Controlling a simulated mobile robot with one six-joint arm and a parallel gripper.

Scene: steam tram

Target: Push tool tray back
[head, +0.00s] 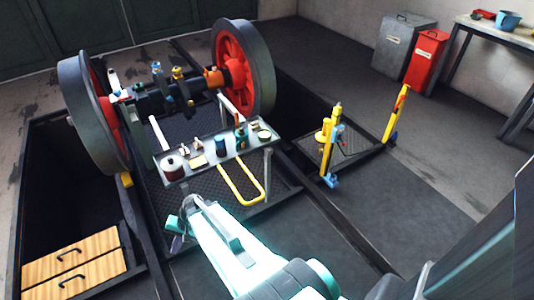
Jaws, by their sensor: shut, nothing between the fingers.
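My gripper (178,232) is at the lower left, in front of the tray's left end and left of the handle. It is shut and empty, and looks apart from both. The exact gap cannot be judged from this one view.
A wheelset with red wheels (234,70) stands behind the tray over a dark pit. A yellow jack-like tool (328,145) stands on a plate to the right. Dark floor right of my arm is clear.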

